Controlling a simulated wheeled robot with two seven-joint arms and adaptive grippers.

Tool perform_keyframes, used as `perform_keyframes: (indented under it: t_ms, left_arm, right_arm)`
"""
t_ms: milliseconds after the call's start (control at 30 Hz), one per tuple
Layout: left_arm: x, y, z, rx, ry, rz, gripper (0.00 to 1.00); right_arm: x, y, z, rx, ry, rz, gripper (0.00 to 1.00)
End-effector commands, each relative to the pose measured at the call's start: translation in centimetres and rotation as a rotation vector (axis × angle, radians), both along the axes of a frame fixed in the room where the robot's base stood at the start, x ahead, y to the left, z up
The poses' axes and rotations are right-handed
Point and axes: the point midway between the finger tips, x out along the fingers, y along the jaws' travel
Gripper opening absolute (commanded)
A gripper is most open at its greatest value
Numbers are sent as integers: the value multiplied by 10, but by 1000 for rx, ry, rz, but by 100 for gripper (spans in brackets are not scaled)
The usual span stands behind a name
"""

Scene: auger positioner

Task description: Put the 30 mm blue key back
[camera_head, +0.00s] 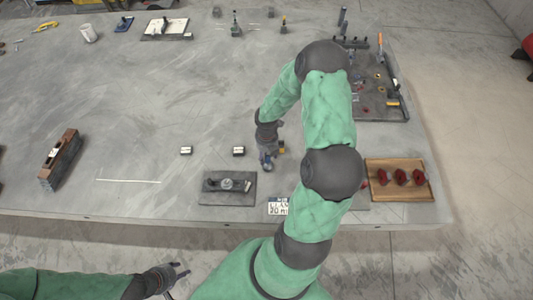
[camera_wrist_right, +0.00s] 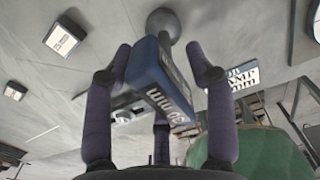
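The blue key (camera_wrist_right: 160,80), a block marked "30 mm" with a round grey knob (camera_wrist_right: 163,22), sits between the fingers of my right gripper (camera_wrist_right: 160,75) in the right wrist view. The fingers close around its sides; a small gap shows near one fingertip. In the head view my right gripper (camera_head: 267,162) is over the table, behind the dark fixture plate (camera_head: 240,198), and mostly hides the key. A white label (camera_head: 278,206) reading 30 mm lies at the table's front; it also shows in the right wrist view (camera_wrist_right: 243,75). My left gripper (camera_head: 178,275) is open and empty off the front edge.
Two small white-topped blocks (camera_head: 186,151) (camera_head: 238,151) stand left of my right gripper. A wooden tray (camera_head: 425,192) with red pieces is at the right. A dark tool tray (camera_head: 370,112) lies behind my right arm. A brown block (camera_head: 62,157) is at left.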

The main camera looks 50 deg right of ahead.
Motion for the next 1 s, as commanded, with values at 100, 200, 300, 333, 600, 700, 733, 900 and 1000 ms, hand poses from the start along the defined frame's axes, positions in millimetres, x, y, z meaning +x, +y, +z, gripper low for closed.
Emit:
perform_keyframes:
  t_ms: [100, 200, 300, 333, 600, 700, 733, 900, 1000]
  left_arm:
    - [0, 0, 0, 0, 0, 0, 40]
    - [0, 0, 3, 0, 0, 0, 40]
    - [0, 0, 6, 0, 0, 0, 40]
    - [0, 0, 7, 0, 0, 0, 40]
    - [0, 0, 22, 0, 0, 0, 40]
    - [0, 0, 26, 0, 0, 0, 40]
    - [0, 0, 27, 0, 0, 0, 40]
    - [0, 0, 30, 0, 0, 0, 40]
    - [0, 0, 30, 0, 0, 0, 40]
  right_arm:
    - [0, 0, 0, 0, 0, 0, 55]
    - [0, 0, 5, -1, -1, -1, 55]
    - [1, -1, 16, -2, -1, -2, 55]
    - [0, -1, 21, -2, -1, -1, 55]
    - [1, 0, 75, -2, -2, 0, 55]
    - [1, -1, 93, -2, -3, -1, 55]
    - [1, 0, 98, -2, -1, 0, 55]
    - [0, 0, 117, -1, -1, 0, 55]
    - [0, 0, 121, 0, 0, 0, 55]
